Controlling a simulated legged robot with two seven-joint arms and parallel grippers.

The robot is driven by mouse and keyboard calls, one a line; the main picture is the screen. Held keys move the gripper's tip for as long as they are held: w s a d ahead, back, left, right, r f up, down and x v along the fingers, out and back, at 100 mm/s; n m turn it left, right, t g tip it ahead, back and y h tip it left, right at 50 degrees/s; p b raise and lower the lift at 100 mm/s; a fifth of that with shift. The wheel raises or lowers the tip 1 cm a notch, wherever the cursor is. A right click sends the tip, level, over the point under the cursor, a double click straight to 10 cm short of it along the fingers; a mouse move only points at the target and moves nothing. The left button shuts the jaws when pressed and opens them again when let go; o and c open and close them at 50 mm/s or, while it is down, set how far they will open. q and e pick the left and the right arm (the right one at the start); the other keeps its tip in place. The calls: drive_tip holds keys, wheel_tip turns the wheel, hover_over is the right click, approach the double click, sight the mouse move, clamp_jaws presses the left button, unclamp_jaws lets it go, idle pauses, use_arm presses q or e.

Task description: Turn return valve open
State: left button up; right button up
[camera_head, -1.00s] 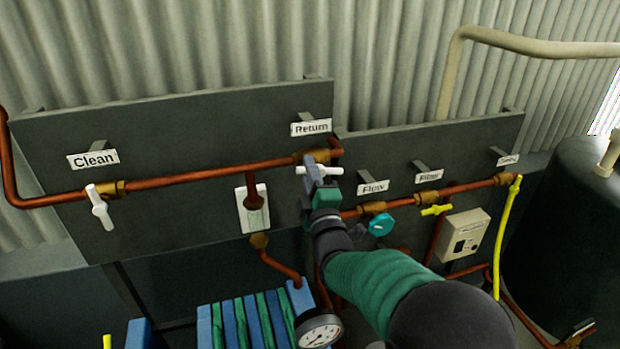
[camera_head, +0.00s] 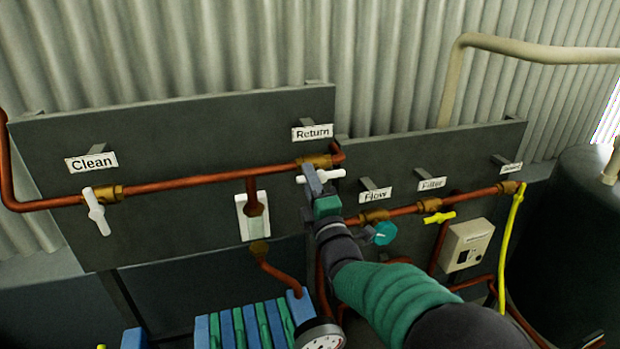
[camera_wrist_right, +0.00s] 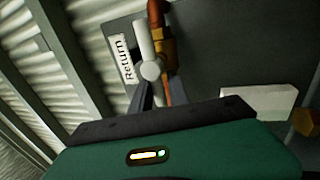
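The return valve has a white handle (camera_head: 335,174) below the "Return" label (camera_head: 312,132). Its brass body (camera_head: 320,161) sits on the copper pipe. The handle lies roughly level, along the pipe. My right gripper (camera_head: 311,180) is at the handle, its fingers over the handle's left part. In the right wrist view, the handle (camera_wrist_right: 145,42) and its round hub (camera_wrist_right: 150,70) show just beyond the fingers (camera_wrist_right: 155,95), with white between them. Whether they are open or pressed on the handle is unclear. My left gripper is in neither view.
The clean valve's white handle (camera_head: 97,211) hangs across its pipe at left. The teal flow handle (camera_head: 385,233) is close to my right arm. A yellow filter handle (camera_head: 439,218), a control box (camera_head: 468,245) and a gauge (camera_head: 321,337) are also nearby.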

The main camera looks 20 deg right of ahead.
drive_tip(key=o, duration=0.4)
drive_tip(key=shift+a+f, duration=0.15)
drive_tip(key=shift+f, duration=0.05)
drive_tip(key=shift+r, duration=0.1)
drive_tip(key=shift+s, duration=0.1)
drive_tip(key=b+v, duration=0.9)
drive_tip(key=v, duration=0.7)
drive_tip(key=shift+s, duration=0.25)
drive_tip(key=shift+s, duration=0.1)
